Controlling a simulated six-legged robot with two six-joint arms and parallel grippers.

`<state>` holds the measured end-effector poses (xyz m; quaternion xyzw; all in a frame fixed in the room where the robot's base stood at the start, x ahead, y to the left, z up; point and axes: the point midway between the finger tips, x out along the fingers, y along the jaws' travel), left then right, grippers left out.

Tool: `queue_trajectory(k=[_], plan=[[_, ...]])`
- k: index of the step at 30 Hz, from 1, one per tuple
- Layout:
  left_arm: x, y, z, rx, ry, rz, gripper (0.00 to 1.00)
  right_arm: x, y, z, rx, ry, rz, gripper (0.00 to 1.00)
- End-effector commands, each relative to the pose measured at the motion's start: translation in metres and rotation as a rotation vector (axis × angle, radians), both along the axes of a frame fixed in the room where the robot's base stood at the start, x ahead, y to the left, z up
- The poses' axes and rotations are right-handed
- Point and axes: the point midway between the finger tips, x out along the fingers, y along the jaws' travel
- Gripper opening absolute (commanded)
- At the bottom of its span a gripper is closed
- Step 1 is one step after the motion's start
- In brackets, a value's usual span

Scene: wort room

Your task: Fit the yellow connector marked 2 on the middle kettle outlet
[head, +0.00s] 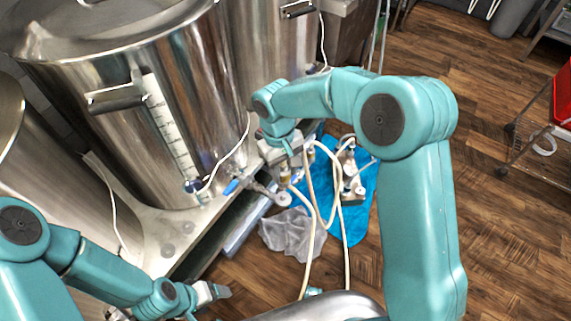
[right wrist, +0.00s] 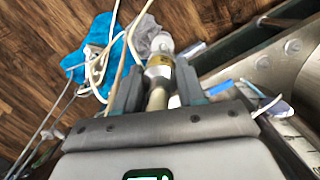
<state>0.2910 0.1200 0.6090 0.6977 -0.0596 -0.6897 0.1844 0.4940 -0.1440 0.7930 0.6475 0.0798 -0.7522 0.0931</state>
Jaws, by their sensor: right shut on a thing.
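The middle kettle (head: 185,100) is the large steel one with a sight scale. Its outlet valve has a blue handle (head: 232,187), and its steel outlet (head: 283,198) points right and down. My right gripper (right wrist: 160,84) is shut on a connector with a yellowish band (right wrist: 159,70); the mark 2 cannot be read. In the right wrist view a round steel end (right wrist: 161,45) lies just beyond the connector, in line with it; I cannot tell whether they touch. In the head view the connector (head: 284,172) is partly hidden, close above the outlet. My left gripper (head: 214,292) hangs at lower left, apparently empty.
Cream hoses (head: 309,250) loop down beside the outlet. A steel fitting assembly (head: 350,175) stands on a blue cloth (head: 362,215), with a greyish translucent cloth (head: 290,235) nearby. Other kettles flank the middle one. Wooden floor on the right is open up to a wire cart (head: 535,125).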

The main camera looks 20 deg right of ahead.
Motion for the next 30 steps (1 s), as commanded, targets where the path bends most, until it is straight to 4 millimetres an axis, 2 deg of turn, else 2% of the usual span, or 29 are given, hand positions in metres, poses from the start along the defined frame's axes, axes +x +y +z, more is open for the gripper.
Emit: queue_trajectory(k=[3,8,24,30], plan=[[0.000,0.000,0.005,0.000,0.000,0.000,0.74,0.001,0.001,0.005,0.000,0.000,0.003,0.03],[0.000,0.000,-0.001,0.000,0.000,0.000,0.74,0.001,0.002,-0.001,0.000,0.001,0.003,0.03],[0.000,0.000,-0.045,0.000,0.000,0.000,0.74,-0.002,0.002,-0.061,0.000,0.001,0.003,0.03],[0.000,0.000,-0.049,0.000,0.000,0.000,0.74,-0.002,0.002,-0.067,0.000,0.001,0.003,0.03]])
